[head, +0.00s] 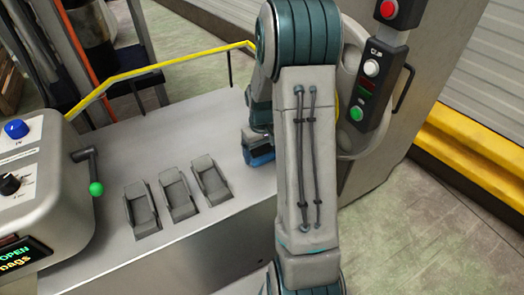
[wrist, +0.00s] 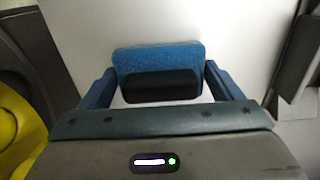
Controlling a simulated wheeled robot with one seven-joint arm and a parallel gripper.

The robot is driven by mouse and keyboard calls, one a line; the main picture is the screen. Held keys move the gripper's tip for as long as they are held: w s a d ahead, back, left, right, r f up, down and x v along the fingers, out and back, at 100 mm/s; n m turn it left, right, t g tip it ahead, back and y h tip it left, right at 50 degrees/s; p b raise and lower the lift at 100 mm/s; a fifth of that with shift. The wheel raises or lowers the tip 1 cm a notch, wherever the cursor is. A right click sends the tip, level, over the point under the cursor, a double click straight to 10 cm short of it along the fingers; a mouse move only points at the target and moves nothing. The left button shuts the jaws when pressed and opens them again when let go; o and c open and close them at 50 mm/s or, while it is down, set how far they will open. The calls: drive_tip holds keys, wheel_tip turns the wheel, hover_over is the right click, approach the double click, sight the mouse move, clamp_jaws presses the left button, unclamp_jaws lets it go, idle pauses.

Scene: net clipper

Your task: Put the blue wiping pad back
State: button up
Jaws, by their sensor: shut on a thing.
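The blue wiping pad (wrist: 158,57) has a black handle block (wrist: 160,86) and sits between the two fingers of my gripper (wrist: 159,88) in the wrist view. My gripper is shut on it. In the head view my gripper (head: 257,138) is low over the grey counter, left of my forearm, and the pad's blue edge (head: 260,157) shows beneath it. I cannot tell whether the pad touches the counter. My arm hides part of the area behind and to the right of the pad.
Several grey recessed holders (head: 177,195) line the grey counter (head: 110,205) left of the pad. A machine with a green-knobbed lever (head: 96,188) stands at the left. A yellow rail (head: 150,68) runs behind. A button panel (head: 370,85) stands at the right. Bare counter lies between holders and pad.

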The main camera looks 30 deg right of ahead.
sight(261, 148)
drive_tip(key=shift+f, duration=0.15)
drive_tip(key=o, duration=0.9)
drive_tip(key=shift+c, duration=0.2)
wheel_tip(261, 148, up, 11)
drive_tip(key=shift+w+r+p, duration=0.15)
drive_tip(key=shift+r+p, duration=0.05)
drive_tip(key=shift+p, duration=0.45)
drive_tip(key=s+a+r+t, duration=0.1)
drive_tip(key=s+a+r, duration=0.2)
drive_tip(key=s+a, duration=0.4)
drive_tip(key=s+a+r+t, duration=0.1)
drive_tip(key=s+a+r, duration=0.3)
drive_tip(key=s+a, duration=0.3)
drive_tip(key=s, duration=0.5)
drive_tip(key=shift+r, duration=0.3)
